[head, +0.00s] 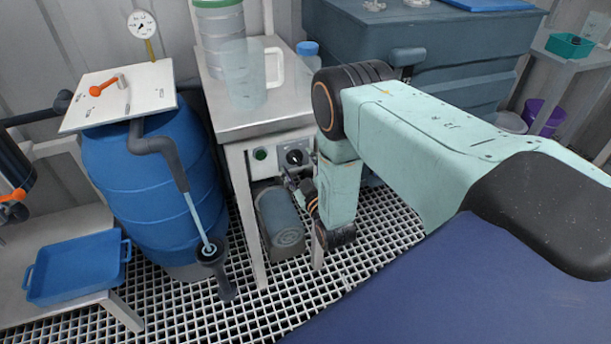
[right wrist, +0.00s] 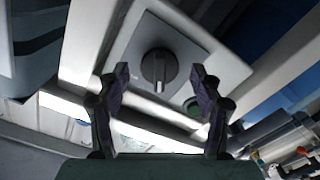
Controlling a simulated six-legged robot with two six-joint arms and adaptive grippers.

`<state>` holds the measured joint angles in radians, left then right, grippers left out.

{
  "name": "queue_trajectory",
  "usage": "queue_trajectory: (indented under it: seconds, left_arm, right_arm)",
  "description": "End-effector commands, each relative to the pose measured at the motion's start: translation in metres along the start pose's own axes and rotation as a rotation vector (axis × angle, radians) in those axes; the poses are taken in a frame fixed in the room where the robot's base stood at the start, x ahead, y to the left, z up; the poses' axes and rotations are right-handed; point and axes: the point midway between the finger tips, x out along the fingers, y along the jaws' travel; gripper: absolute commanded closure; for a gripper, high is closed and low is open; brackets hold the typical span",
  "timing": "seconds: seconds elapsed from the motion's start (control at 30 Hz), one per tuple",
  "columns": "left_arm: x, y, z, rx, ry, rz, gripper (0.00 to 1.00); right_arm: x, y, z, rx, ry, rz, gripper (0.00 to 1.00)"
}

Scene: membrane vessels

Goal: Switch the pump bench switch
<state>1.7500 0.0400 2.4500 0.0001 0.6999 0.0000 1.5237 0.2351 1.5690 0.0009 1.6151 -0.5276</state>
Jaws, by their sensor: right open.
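The pump bench switch is a dark rotary knob (head: 295,157) on a light plate at the front of the bench (head: 262,122). In the right wrist view the knob (right wrist: 158,68) sits in the middle of its square plate (right wrist: 210,62), with its grip bar pointing down in the picture. My right gripper (head: 300,186) is at the bench front, just below and in front of the knob. In the right wrist view my right gripper (right wrist: 160,78) is open, with one finger on each side of the knob. I see no contact. My left gripper is out of view.
A green button (head: 260,154) is left of the knob. A clear jug (head: 245,78) and a blue-capped bottle (head: 307,62) stand on the bench. A pump motor (head: 280,220) is below. A blue barrel (head: 160,190) stands left, a dark tank (head: 450,50) right.

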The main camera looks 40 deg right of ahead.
Motion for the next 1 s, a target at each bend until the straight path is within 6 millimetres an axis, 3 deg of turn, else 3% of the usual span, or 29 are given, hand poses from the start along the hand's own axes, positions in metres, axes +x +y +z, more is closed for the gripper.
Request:
queue_trajectory:
  seconds: [0.53,0.7,1.0]
  left_arm:
    - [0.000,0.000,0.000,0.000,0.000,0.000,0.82]
    - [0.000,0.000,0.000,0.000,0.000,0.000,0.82]
    - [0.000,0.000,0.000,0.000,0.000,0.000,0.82]
  right_arm:
    - [-0.099,0.000,0.001,-0.001,-0.003,-0.002,0.34]
    - [-0.111,0.000,0.000,-0.001,0.000,0.000,0.34]
    - [-0.113,0.000,0.000,0.000,0.000,0.000,0.34]
